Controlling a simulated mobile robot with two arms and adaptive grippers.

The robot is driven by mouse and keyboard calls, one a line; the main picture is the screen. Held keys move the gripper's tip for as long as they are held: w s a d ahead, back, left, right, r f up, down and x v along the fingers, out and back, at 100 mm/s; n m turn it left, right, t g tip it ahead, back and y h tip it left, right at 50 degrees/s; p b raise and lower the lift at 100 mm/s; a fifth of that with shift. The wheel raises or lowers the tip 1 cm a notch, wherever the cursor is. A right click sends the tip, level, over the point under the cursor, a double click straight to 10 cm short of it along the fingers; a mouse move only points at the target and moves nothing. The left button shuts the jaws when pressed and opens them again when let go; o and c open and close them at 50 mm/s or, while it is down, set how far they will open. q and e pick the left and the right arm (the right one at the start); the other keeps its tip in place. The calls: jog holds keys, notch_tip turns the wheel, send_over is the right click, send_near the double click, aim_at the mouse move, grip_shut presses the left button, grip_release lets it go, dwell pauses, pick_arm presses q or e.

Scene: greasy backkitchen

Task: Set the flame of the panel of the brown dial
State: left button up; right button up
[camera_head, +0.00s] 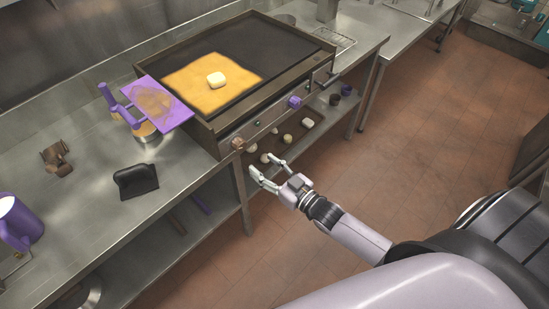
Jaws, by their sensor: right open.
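The griddle (277,50) stands on the steel counter, with its control panel (265,122) along the front. The brown dial (238,143) sits at the left end of that panel. A purple dial (294,102) sits further right on the same panel. My right gripper (261,165) is open and empty. It is in front of the panel, a little below and right of the brown dial in the picture, and appears apart from it. My left gripper is not in view. The flame is not visible.
A butter block (216,79) lies on an orange-yellow patch on the griddle. A black object (136,181) and a purple jug (17,222) stand on the counter. The tiled floor (455,130) is clear.

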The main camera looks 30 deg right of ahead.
aim_at(243, 147)
jog(key=b+x, duration=0.1)
jog(key=x, duration=0.1)
jog(key=r+b+x, duration=0.1)
jog(key=shift+w+a+f, duration=0.1)
jog(key=shift+w+a, duration=0.15)
jog(key=shift+w, duration=0.1)
jog(key=b+x, duration=0.2)
jog(key=x, duration=0.3)
jog(key=shift+b, duration=0.3)
jog(key=shift+c, duration=0.5)
jog(key=c, duration=0.6)
jog(key=shift+o, duration=0.2)
jog(key=n, duration=1.2)
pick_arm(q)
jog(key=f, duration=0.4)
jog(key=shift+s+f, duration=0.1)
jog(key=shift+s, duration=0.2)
pick_arm(e)
jog(key=o, duration=0.9)
jog(key=shift+c, duration=0.2)
